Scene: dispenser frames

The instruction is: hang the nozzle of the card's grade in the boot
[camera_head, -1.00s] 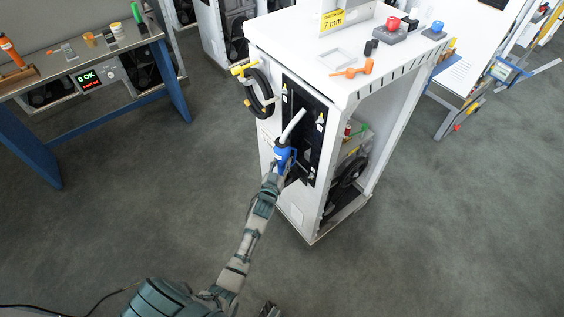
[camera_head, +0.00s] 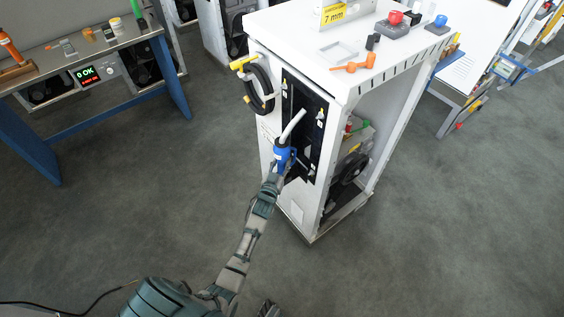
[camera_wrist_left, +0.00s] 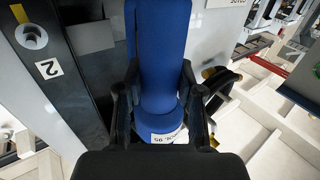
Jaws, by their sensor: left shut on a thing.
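My left gripper (camera_head: 281,167) is shut on a blue nozzle (camera_head: 284,153) with a pale spout (camera_head: 293,125) pointing up. It holds the nozzle in front of the black boot panel (camera_head: 317,140) on the white dispenser frame (camera_head: 270,135). The wrist view shows the blue nozzle (camera_wrist_left: 158,55) between both fingers, with a white label (camera_wrist_left: 167,137) apparently reading 95 upside down. A plate marked 2 (camera_wrist_left: 48,68) is on the dark panel to its left. Whether the spout touches the boot is unclear.
A yellow card (camera_head: 333,14) reading 7 mm stands on the frame top. A black coiled hose (camera_head: 259,88) hangs at its left side. An orange tool (camera_head: 353,64) and a red button box (camera_head: 396,22) lie on top. A blue-legged bench (camera_head: 165,85) stands left. Floor between is clear.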

